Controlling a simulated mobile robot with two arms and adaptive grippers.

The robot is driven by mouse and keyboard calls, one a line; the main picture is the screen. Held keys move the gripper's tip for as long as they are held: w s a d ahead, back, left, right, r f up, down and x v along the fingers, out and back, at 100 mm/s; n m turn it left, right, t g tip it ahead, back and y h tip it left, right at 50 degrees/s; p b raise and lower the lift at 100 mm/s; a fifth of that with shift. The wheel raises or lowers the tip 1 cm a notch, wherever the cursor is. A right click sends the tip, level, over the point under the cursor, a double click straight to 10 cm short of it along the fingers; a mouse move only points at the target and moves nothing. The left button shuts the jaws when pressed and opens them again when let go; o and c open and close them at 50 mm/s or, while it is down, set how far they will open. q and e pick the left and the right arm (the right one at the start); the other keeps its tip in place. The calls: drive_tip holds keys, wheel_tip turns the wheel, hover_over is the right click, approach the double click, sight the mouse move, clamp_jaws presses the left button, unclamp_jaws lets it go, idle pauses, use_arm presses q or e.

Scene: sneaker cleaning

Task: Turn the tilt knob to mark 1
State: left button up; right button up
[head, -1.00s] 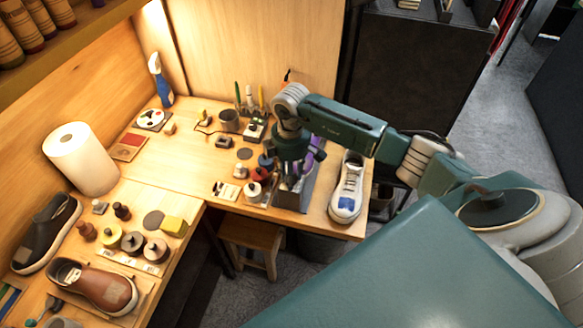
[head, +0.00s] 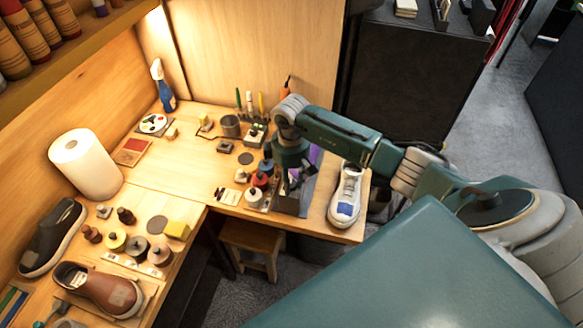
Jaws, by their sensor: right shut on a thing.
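My right gripper (head: 293,181) points down at a dark grey stand (head: 290,206) near the right end of the bench. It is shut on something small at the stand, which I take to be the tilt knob. The knob and its marks are hidden by the fingers or too small to make out. A purple panel (head: 318,158) shows behind the gripper, on the stand's right side. My left gripper is not in view.
A white sneaker (head: 345,195) stands close to the right of the stand. Several small bottles (head: 260,180) crowd its left side. A grey cup (head: 230,126) and upright tools stand behind. The bench middle (head: 185,165) is mostly clear.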

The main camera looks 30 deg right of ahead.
drive_tip(key=shift+w+a+r+m+p, duration=0.15)
drive_tip(key=shift+m+p, duration=0.65)
drive_tip(key=shift+p, duration=0.45)
drive_tip(key=shift+m+p, duration=0.3)
drive_tip(key=o, duration=0.9)
